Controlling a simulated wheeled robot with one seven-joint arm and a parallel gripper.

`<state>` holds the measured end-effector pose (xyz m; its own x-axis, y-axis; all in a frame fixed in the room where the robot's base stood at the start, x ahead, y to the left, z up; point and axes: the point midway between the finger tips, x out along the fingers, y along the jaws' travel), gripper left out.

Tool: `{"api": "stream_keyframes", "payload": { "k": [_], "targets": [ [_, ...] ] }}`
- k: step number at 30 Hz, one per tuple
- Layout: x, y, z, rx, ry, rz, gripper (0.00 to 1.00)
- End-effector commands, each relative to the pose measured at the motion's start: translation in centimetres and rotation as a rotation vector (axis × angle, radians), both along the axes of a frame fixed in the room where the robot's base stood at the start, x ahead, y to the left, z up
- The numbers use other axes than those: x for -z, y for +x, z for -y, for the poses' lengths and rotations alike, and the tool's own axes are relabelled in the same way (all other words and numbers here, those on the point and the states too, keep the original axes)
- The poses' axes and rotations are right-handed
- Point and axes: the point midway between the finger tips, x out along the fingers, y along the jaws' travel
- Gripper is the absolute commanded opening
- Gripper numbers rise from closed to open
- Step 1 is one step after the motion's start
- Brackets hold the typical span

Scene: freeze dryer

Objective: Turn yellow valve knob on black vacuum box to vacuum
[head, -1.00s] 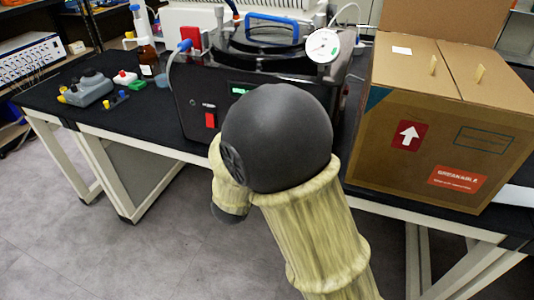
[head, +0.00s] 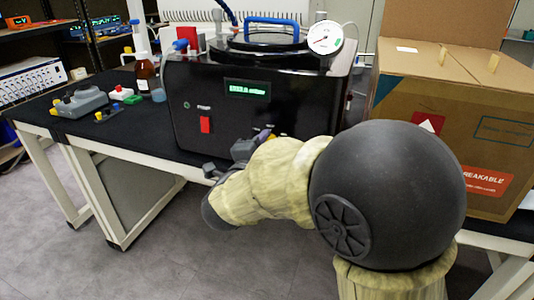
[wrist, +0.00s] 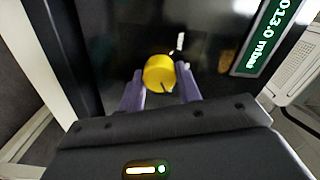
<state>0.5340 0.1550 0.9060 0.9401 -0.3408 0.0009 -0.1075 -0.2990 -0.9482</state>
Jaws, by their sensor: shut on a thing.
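The black vacuum box (head: 200,98) stands on the bench with a red switch (head: 205,124) and a green-lit display (head: 248,89) on its front. In the wrist view the display (wrist: 268,38) shows "013.0 mbar", its left end cut off. The round yellow valve knob (wrist: 158,72) sits on the black front panel, between the two purple fingers. My gripper (wrist: 161,82) is shut on the knob. In the head view my gripper (head: 257,140) is at the lower front of the box, and the knob is hidden. I cannot tell which setting the knob points to.
A cardboard box (head: 430,95) stands close on the right. A round gauge (head: 325,38) and a blue handle (head: 271,28) are on top of the vacuum box. A brown bottle (head: 146,72) and a grey device (head: 82,103) stand to the left.

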Motion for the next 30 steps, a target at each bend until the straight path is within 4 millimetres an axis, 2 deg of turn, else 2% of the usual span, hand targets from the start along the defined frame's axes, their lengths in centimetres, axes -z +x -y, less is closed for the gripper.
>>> {"api": "stream_keyframes", "payload": {
  "k": [13,14,16,26,30],
  "targets": [
    [0.09,-0.01,0.08,0.002,0.013,0.001,0.11],
    [0.1,-0.01,0.08,0.002,0.013,0.001,0.4],
    [0.09,0.0,0.07,0.002,0.012,0.002,0.53],
    [0.03,-0.11,-0.03,0.0,0.012,0.003,0.56],
    [-0.05,-0.96,-0.39,-0.001,0.011,0.004,0.56]
  ]
}}
